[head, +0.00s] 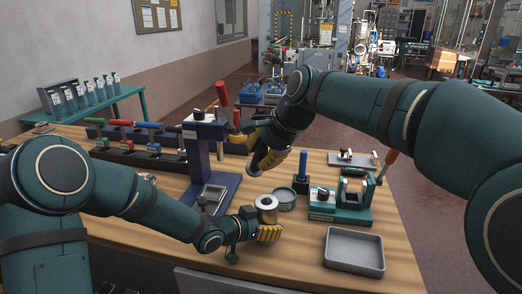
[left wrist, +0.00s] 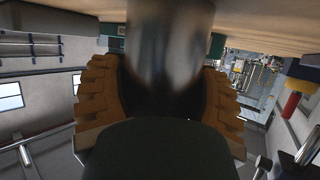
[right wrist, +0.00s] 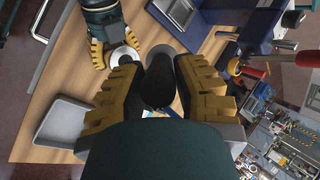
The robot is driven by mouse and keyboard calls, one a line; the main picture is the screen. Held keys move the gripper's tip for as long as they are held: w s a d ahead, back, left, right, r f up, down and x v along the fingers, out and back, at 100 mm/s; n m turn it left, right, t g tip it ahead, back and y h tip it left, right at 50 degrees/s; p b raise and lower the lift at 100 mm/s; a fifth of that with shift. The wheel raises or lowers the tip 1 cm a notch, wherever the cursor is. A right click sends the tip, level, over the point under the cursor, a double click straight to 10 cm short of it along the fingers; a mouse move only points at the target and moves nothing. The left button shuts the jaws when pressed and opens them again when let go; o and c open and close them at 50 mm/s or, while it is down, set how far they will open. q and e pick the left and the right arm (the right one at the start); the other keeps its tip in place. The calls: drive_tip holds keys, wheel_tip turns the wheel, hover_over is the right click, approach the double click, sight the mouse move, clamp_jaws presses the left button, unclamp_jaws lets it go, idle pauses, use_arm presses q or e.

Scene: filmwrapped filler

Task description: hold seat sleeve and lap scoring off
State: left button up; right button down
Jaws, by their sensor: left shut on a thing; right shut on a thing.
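The seat sleeve (head: 266,202) is a silver cylinder with an open top, standing upright near the table's middle front. My left gripper (head: 264,230) is shut on it; its metal side (left wrist: 170,45) fills the space between the yellow fingers in the left wrist view. My right gripper (head: 258,157) is above and behind the sleeve, shut on a dark rounded tool (right wrist: 160,88), mostly hidden by the fingers. The tool is apart from the sleeve. The sleeve's pale ring (right wrist: 122,56) shows beside my left gripper in the right wrist view.
A round teal tin (head: 285,200) stands just right of the sleeve. A blue upright tool (head: 303,166), a green fixture (head: 342,210) and an empty grey tray (head: 354,252) are farther right. A blue press (head: 203,150) stands behind on the left, with a tool rack (head: 140,155).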

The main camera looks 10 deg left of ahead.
drive_tip(key=shift+r, duration=0.3)
